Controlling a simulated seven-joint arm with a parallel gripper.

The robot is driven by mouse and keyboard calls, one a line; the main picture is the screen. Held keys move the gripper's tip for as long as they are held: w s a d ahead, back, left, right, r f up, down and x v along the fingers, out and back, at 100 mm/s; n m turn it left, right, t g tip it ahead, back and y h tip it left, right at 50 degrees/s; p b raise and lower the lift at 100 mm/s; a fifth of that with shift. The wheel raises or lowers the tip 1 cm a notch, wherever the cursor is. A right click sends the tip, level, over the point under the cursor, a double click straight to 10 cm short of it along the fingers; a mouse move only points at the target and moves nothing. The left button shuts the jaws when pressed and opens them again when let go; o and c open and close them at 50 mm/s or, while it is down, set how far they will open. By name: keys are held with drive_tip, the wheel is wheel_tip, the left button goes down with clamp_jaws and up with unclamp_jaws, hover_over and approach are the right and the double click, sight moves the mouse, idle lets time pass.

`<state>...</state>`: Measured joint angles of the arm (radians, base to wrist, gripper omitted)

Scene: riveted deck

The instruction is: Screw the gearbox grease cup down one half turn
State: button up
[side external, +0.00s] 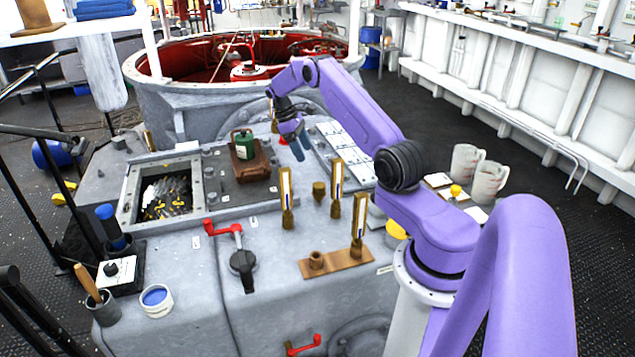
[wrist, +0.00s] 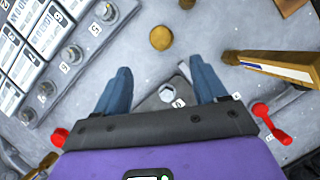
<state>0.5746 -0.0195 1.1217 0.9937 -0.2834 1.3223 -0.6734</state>
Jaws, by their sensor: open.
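A small round brass cup (side external: 319,191), which looks like the grease cup, stands on the grey gearbox top between upright brass-framed gauges. In the wrist view a round brass top (wrist: 161,38), likely the same cup, lies ahead of my fingertips and near the middle of the gap. My gripper (side external: 296,144) hangs above the far part of the gearbox top, behind the cup in the side view. Its two blue fingers (wrist: 162,78) are spread wide with nothing held between them. The cup is clear of both fingers. Its thread is not visible.
Upright brass gauges (side external: 286,198) (side external: 337,187) (side external: 358,224) stand around the cup; one gauge (wrist: 275,66) lies right in the wrist view. A numbered panel with bolts (wrist: 45,45) is left.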

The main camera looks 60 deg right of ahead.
sight(319, 185)
drive_tip(key=x, duration=1.3)
drive_tip(key=shift+f, duration=0.15)
drive_tip(key=c, duration=1.1)
